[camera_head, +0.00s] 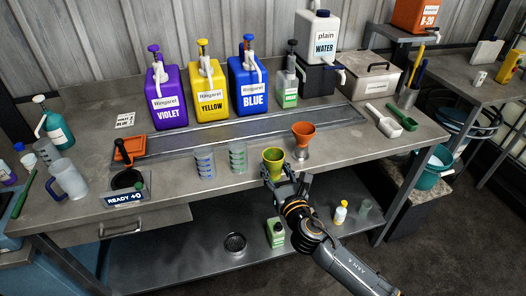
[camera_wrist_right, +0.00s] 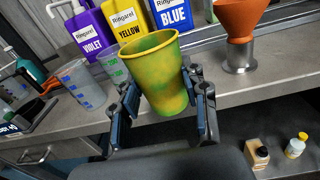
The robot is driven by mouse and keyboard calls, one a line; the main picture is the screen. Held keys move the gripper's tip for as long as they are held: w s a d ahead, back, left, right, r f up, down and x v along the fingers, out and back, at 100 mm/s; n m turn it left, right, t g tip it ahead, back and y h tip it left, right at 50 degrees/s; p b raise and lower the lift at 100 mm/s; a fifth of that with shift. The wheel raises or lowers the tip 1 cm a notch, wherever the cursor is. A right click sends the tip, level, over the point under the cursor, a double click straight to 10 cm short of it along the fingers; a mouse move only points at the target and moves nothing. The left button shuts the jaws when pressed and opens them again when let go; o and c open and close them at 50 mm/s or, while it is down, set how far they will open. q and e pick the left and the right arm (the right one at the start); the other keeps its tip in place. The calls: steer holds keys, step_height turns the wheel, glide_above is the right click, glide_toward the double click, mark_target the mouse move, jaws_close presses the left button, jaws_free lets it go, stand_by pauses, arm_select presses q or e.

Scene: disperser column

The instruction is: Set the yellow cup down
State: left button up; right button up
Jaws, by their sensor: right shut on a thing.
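The yellow cup (camera_head: 273,158) has green patches and stands upright between the fingers of my right gripper (camera_head: 279,177). In the right wrist view the cup (camera_wrist_right: 154,75) is close up, with a finger of the right gripper (camera_wrist_right: 163,115) on each side. The right gripper is shut on it. The cup is at the front edge of the metal counter (camera_head: 345,147); whether its base touches the counter cannot be told. The inside of the cup looks empty as far as it shows. My left gripper is not in view.
Two clear graduated cups (camera_head: 205,160) stand left of the yellow cup. An orange funnel (camera_head: 303,130) on a metal holder stands to its right. Violet (camera_head: 167,98), yellow (camera_head: 210,92) and blue (camera_head: 248,85) dispensers line the back. A lower shelf (camera_head: 190,255) holds small bottles.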

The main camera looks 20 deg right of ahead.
mark_target(272, 154)
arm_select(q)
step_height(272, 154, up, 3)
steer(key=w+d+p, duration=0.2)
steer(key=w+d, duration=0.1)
arm_select(e)
steer(key=w+d+r, duration=0.2)
steer(key=w+r, duration=0.5)
steer(key=w, duration=0.2)
step_height(272, 154, down, 6)
steer(key=shift+r+b, duration=0.1)
steer(key=shift+b, duration=1.05)
step_height(272, 154, down, 4)
steer(key=shift+f+b, duration=0.1)
steer(key=shift+b, duration=1.05)
steer(key=shift+f, duration=0.1)
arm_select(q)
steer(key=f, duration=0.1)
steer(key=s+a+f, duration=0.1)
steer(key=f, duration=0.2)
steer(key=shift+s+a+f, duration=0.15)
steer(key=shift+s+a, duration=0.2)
arm_select(e)
steer(key=shift+w, duration=0.1)
